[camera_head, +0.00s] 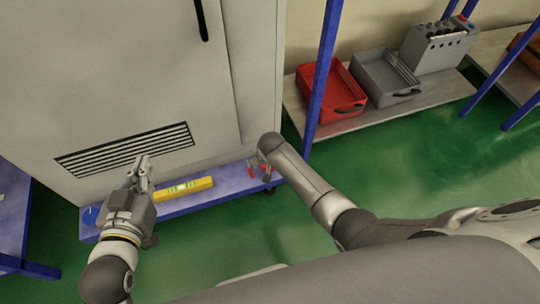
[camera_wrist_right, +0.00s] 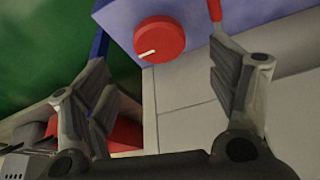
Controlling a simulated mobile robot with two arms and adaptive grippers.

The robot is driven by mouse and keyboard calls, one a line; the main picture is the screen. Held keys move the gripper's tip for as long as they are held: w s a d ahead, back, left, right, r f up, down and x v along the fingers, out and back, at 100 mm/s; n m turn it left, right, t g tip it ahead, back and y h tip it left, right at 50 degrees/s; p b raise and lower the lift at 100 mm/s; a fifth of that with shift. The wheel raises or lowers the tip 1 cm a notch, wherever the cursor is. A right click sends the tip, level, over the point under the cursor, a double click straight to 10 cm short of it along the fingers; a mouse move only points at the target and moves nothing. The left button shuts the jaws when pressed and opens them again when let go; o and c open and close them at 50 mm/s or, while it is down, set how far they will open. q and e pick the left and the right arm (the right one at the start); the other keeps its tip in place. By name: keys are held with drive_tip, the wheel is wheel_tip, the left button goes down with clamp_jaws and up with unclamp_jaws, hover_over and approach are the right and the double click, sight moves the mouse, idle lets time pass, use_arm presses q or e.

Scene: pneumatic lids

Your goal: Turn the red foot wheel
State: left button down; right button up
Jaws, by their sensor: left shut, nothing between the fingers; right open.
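The red foot wheel (camera_wrist_right: 160,38) is a round red disc with a white line mark, on a blue-violet surface in the right wrist view. I cannot make it out in the head view, where my right arm covers part of that area. My right gripper (camera_wrist_right: 163,68) is open, with the wheel beyond its fingertips and roughly between them; no contact shows. In the head view it is at the blue base's right end, mostly hidden by its wrist. My left gripper (camera_head: 142,163) is shut and empty in front of the cabinet vent.
A grey cabinet (camera_head: 110,70) stands behind the blue base (camera_head: 228,182). A yellow level (camera_head: 185,188) and a red-handled tool (camera_head: 250,168) lie on the base. A blue post (camera_head: 322,75) and a shelf with a red crate (camera_head: 330,90) and grey crate (camera_head: 385,78) stand right.

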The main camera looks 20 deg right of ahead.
drive_tip(key=shift+v, duration=2.6)
drive_tip(key=shift+s, duration=0.1)
